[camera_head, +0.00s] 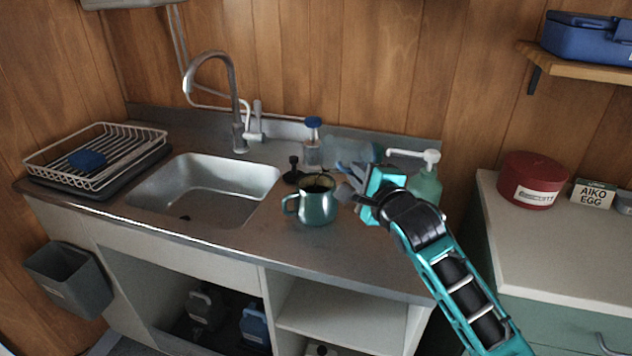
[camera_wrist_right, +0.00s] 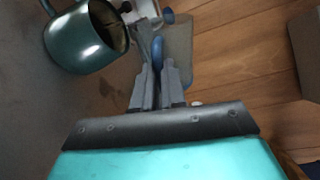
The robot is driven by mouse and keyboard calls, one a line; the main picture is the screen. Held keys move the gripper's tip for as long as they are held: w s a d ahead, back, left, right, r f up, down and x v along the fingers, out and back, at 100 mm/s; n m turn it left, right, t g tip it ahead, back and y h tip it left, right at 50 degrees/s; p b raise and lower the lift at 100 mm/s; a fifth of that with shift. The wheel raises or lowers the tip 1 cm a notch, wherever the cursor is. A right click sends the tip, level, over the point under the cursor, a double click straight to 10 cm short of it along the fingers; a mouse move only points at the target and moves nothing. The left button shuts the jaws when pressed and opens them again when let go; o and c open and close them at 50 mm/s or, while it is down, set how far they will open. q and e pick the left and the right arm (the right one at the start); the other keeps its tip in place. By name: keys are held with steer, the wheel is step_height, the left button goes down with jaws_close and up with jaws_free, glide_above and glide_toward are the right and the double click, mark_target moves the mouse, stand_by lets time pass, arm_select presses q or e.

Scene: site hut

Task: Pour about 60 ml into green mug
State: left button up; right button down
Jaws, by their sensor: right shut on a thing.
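The green mug (camera_head: 318,207) stands upright on the counter right of the sink, its handle to the left. Its inside looks dark; I cannot tell the level. It also shows at the upper left of the right wrist view (camera_wrist_right: 78,42). My right gripper (camera_head: 352,178) is just right of the mug, slightly above the counter. It is shut on the blue handle (camera_wrist_right: 157,52) of a see-through grey jug (camera_wrist_right: 179,45). The jug shows faintly behind the gripper in the head view (camera_head: 352,150); its tilt is hard to tell. No stream is visible. My left gripper is out of view.
A blue-capped bottle (camera_head: 313,146) and a small black object (camera_head: 293,171) stand behind the mug. A green pump bottle (camera_head: 427,184) is behind my right arm. The sink (camera_head: 205,190) and a dish rack (camera_head: 97,155) lie left. The counter's front right is clear.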

steer(key=shift+a+r+n+p, duration=0.15)
steer(key=shift+r+n+p, duration=0.1)
steer(key=shift+n+p, duration=0.2)
stand_by(0.6)
